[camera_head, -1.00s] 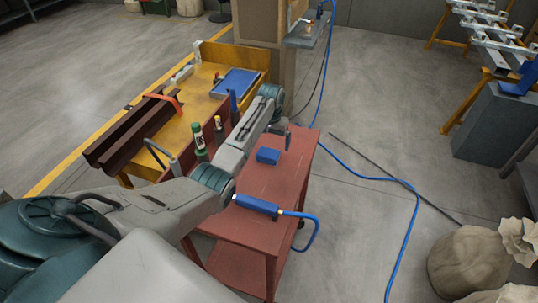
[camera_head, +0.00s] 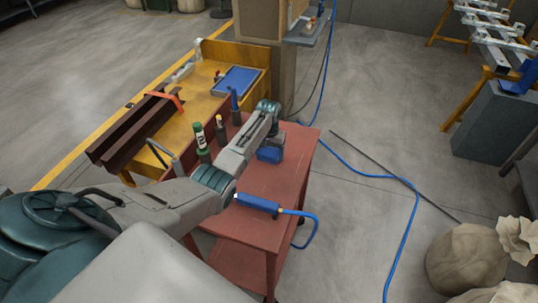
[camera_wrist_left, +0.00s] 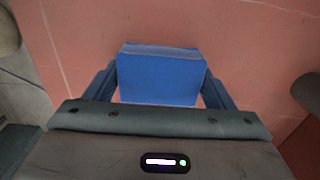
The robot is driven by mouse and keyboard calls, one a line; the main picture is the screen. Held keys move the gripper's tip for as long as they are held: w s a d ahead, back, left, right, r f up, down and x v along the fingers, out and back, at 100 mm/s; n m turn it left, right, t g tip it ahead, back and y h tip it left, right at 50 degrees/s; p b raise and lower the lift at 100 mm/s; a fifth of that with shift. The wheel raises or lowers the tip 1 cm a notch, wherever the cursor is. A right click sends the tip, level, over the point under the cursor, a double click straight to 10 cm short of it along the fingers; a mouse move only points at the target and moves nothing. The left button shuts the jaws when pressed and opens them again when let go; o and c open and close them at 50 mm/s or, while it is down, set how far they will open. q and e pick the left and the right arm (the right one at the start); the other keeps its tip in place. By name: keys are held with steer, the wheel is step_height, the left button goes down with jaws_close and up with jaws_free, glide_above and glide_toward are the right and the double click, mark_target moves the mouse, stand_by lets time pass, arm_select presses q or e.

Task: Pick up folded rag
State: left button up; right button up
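The folded rag is a blue block-like bundle (camera_head: 269,155) on the red cart top (camera_head: 290,180). In the left wrist view the rag (camera_wrist_left: 160,78) lies between the two fingers of my left gripper (camera_wrist_left: 160,72). A finger stands on each side of it, with slivers of red surface showing beside the rag's near end, so the gripper looks open around it. In the head view my left gripper (camera_head: 273,143) is over the rag and partly hides it. My right gripper is not in view.
A blue tool with a blue hose (camera_head: 257,203) lies on the cart nearer me. Green-capped (camera_head: 199,138) and yellow-topped (camera_head: 219,128) containers stand along the cart's left side. A yellow bench (camera_head: 205,100) adjoins on the left.

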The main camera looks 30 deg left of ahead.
mark_target(269, 152)
arm_select(q)
steer(key=shift+r, duration=0.1)
steer(key=shift+r, duration=0.55)
steer(key=shift+s+d+r+b, duration=0.1)
steer(key=shift+s+r+b, duration=0.05)
steer(key=shift+r+b, duration=0.3)
steer(key=shift+s+d+r+b, duration=0.1)
steer(key=shift+r+b, duration=0.1)
steer(key=shift+r, duration=0.35)
steer(key=s+d, duration=0.3)
steer(key=s, duration=0.1)
steer(key=s+d+r+b, duration=0.1)
steer(key=s+d, duration=0.2)
steer(key=s, duration=0.1)
steer(key=s+d+b, duration=0.1)
steer(key=s+d, duration=0.2)
steer(key=s, duration=0.1)
steer(key=shift+s+r, duration=0.25)
steer(key=shift+r, duration=0.1)
steer(key=shift+o, duration=1.4)
steer(key=shift+c, duration=0.9)
steer(key=shift+a, duration=0.1)
